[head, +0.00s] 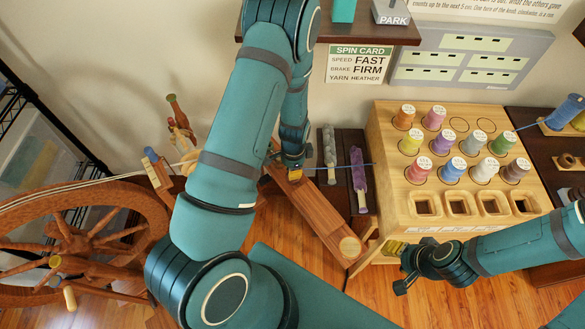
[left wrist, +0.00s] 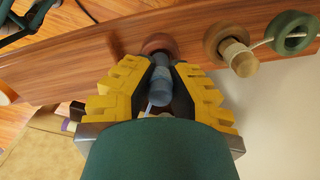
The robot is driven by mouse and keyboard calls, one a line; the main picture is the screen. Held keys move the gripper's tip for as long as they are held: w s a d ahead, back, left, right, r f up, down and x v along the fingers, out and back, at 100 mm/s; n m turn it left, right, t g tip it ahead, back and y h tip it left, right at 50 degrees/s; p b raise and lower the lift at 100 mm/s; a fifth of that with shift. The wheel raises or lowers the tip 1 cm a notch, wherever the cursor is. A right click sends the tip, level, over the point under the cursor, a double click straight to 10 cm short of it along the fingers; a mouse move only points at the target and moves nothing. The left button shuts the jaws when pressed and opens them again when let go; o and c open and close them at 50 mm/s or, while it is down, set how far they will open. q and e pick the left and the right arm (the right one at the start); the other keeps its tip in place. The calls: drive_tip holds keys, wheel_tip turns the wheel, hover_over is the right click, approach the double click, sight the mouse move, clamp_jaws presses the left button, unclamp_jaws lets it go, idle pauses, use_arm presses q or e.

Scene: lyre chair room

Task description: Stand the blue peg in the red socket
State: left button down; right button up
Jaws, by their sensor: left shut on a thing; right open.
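The blue peg (left wrist: 161,88) is between the dark pads of my left gripper (left wrist: 159,72) in the left wrist view, and the gripper is shut on it. The red socket (left wrist: 158,41), a reddish-brown ring on a wooden board, is just beyond the peg's far end. I cannot tell whether the peg's end is inside the ring. In the head view my left gripper (head: 293,174) is low over the wooden board, and my arm hides much of it; the peg and socket cannot be made out there. My right gripper (head: 401,278) is open and empty beside the spool stand.
A brown ring with a pale peg (left wrist: 236,58) and a green ring with yarn (left wrist: 294,33) are right of the socket. The spool stand (head: 384,150) holds several coloured spools. A spinning wheel (head: 133,190) stands at left.

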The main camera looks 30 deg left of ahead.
use_arm(q)
drive_tip(key=shift+f+b, duration=0.65)
drive_tip(key=shift+f, duration=0.3)
drive_tip(key=c, duration=1)
unclamp_jaws()
wheel_tip(320, 180, up, 12)
drive_tip(key=shift+d+r, duration=0.1)
